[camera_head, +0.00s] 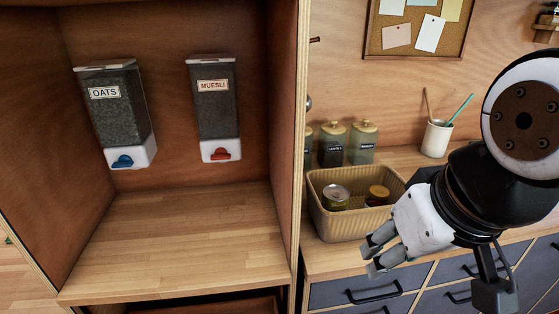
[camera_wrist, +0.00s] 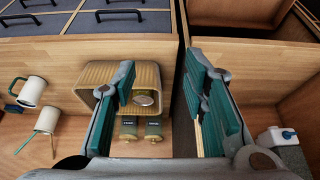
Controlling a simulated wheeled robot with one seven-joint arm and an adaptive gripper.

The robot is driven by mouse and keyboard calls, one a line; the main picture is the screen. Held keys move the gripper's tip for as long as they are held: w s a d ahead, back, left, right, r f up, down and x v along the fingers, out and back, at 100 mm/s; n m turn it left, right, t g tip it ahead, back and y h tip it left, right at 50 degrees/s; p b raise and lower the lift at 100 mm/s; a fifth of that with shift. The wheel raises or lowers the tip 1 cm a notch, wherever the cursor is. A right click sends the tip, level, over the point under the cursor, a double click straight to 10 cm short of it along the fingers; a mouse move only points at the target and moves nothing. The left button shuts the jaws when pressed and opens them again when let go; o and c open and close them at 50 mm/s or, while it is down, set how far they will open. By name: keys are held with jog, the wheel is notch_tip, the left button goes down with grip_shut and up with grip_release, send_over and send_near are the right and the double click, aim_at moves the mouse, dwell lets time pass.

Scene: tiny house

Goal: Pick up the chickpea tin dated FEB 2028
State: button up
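A tan ribbed basket (camera_head: 340,226) stands on the counter right of the partition. It holds a tin (camera_head: 335,196) with a silver lid and a greenish side, and a second container (camera_head: 378,194) with a brown-yellow top. No date or label can be read on either. My gripper (camera_head: 371,258) is in front of the basket at its lower right, apart from it and empty. In the wrist view, my gripper (camera_wrist: 160,72) has its fingers spread wide; the basket (camera_wrist: 88,76) and the tin's round top (camera_wrist: 144,98) show beside and behind the left finger, which hides part of the basket.
Labelled glass jars (camera_head: 362,144) stand behind the basket. A white mug (camera_head: 436,139) with utensils stands to the right. A vertical wooden partition (camera_head: 299,150) rises left of the basket. Oats (camera_head: 118,112) and muesli (camera_head: 215,112) dispensers hang in the left alcove. Drawers (camera_head: 360,290) lie below the counter.

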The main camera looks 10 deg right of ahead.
jog(key=o, duration=0.9)
jog(key=shift+w+r, duration=0.25)
jog(key=shift+w, duration=0.1)
jog(key=shift+o, duration=0.7)
jog(key=w+r+m+g, duration=0.1)
jog(key=w+r+m, duration=0.2)
jog(key=w, duration=0.5)
jog(key=shift+w+d+m+p, duration=0.25)
jog(key=shift+d+m+p, duration=0.15)
jog(key=shift+m, duration=0.4)
jog(key=m+g+p, duration=0.1)
jog(key=m+g, duration=0.3)
jog(key=m, duration=0.8)
send_over(334, 210)
jog(key=w+d, duration=0.2)
jog(key=w, duration=0.1)
jog(key=f, duration=1.1)
jog(key=shift+w+a+f, duration=0.15)
jog(key=shift+a+f, duration=0.1)
jog(key=shift+w+f, duration=0.15)
jog(key=shift+f, duration=0.1)
notch_tip(334, 210, down, 14)
jog(key=p, duration=0.3)
jog(key=shift+r, duration=0.15)
